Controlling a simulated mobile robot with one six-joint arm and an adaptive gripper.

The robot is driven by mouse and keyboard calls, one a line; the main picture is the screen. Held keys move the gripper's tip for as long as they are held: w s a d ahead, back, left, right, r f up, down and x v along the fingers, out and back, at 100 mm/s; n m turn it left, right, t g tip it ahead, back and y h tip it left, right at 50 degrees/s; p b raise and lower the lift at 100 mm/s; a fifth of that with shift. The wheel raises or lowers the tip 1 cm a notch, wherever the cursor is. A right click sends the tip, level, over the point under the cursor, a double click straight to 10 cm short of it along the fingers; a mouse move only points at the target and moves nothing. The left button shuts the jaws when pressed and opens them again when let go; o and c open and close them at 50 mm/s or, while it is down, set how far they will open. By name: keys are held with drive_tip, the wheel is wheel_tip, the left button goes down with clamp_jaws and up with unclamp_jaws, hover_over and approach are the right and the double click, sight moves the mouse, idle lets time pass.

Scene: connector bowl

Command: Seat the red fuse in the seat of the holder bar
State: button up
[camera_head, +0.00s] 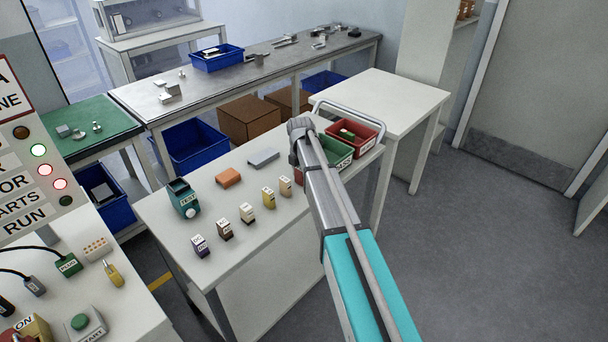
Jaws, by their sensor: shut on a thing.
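I cannot make out a red fuse in the head view. A row of small labelled blocks stands on the white table, among them a purple one (200,246), a brown one (224,229) and a yellow one (268,197). No holder bar with a seat can be told for sure; a flat grey block (263,157) and an orange block (228,177) lie behind the row. My arm reaches over the table's right part. Its wrist end is above the table, and my gripper's fingers and anything in them are hidden behind the arm.
A green bin (341,159) and a red bin (365,142) stand right of my wrist, partly covered by it. A teal tester (183,198) stands at the table's left. A panel with switches and plugs is at lower left.

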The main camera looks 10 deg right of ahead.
drive_tip(key=shift+r+p, duration=1.45)
drive_tip(key=shift+r, duration=0.05)
drive_tip(key=s+a+r+p, duration=0.4)
drive_tip(key=s+r+p, duration=0.5)
drive_tip(key=s, duration=0.4)
drive_tip(key=shift+s+a+r+p, duration=0.2)
drive_tip(key=shift+r+p, duration=0.15)
drive_tip(key=shift+r, duration=0.05)
drive_tip(key=shift+s, duration=0.15)
